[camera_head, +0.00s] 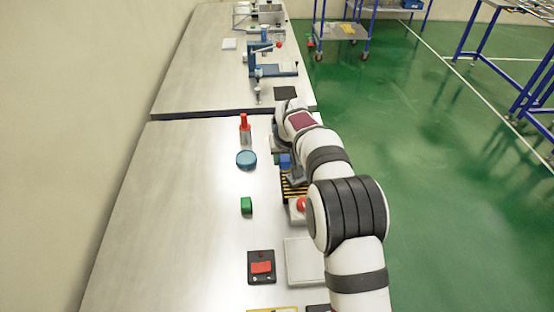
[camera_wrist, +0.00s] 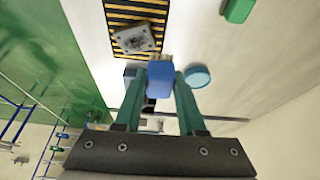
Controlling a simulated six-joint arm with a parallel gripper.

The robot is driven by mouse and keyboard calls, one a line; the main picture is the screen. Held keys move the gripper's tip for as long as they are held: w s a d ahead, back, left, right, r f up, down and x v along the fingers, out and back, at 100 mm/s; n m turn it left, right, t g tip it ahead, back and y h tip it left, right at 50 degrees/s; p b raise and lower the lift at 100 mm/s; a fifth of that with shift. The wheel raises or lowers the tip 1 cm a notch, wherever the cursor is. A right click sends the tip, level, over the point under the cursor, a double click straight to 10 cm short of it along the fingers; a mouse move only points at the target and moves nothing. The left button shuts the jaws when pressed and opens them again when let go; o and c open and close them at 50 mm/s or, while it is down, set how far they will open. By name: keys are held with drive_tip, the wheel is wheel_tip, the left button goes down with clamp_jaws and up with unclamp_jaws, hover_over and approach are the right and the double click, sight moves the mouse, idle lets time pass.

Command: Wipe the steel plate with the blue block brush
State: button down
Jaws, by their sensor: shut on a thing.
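My gripper (camera_wrist: 161,85) is shut on the blue block brush (camera_wrist: 160,77). Its two green fingers sit on either side of the block, and pale bristles show at its end. The brush also shows as a small blue patch beside my arm in the head view (camera_head: 284,160). The steel plate (camera_wrist: 134,40), grey with a dark smudge on its face, lies on a black-and-yellow striped mat (camera_wrist: 118,8). In the wrist view the brush appears just below the plate. I cannot tell whether they touch. My arm hides much of this area in the head view.
A blue round disc (camera_head: 246,159), a red-topped bottle (camera_head: 244,132) and a green block (camera_head: 246,205) stand left of my arm. A red button box (camera_head: 298,206) is near the striped mat. A black pad (camera_head: 252,275) bears a red block. The table's left side is clear.

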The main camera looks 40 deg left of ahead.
drive_tip(key=c, duration=1)
unclamp_jaws()
clamp_jaws()
drive_tip(key=w+d+r, duration=0.2)
drive_tip(key=w+d, duration=0.2)
drive_tip(key=w, duration=0.3)
drive_tip(key=shift+s+a+f, duration=0.1)
drive_tip(key=shift+a+f, duration=0.05)
drive_tip(key=shift+f, duration=1.45)
drive_tip(key=shift+a+f, duration=0.1)
drive_tip(key=shift+f, duration=1.5)
drive_tip(key=shift+s+a+f, duration=0.1)
drive_tip(key=shift+s+f, duration=0.2)
drive_tip(key=shift+f, duration=0.6)
drive_tip(key=shift+s+a, duration=0.35)
drive_tip(key=shift+s, duration=0.55)
drive_tip(key=shift+s+a, duration=0.35)
drive_tip(key=shift+s, duration=0.5)
drive_tip(key=shift+s+a, duration=0.35)
drive_tip(key=shift+s, duration=0.55)
drive_tip(key=shift+w+d, duration=0.4)
drive_tip(key=shift+w, duration=0.55)
drive_tip(key=shift+w+d, duration=0.4)
drive_tip(key=shift+w, duration=0.6)
drive_tip(key=shift+w+d, duration=0.4)
drive_tip(key=shift+w, duration=0.55)
wheel_tip(320, 180, up, 8)
drive_tip(key=shift+r, duration=0.15)
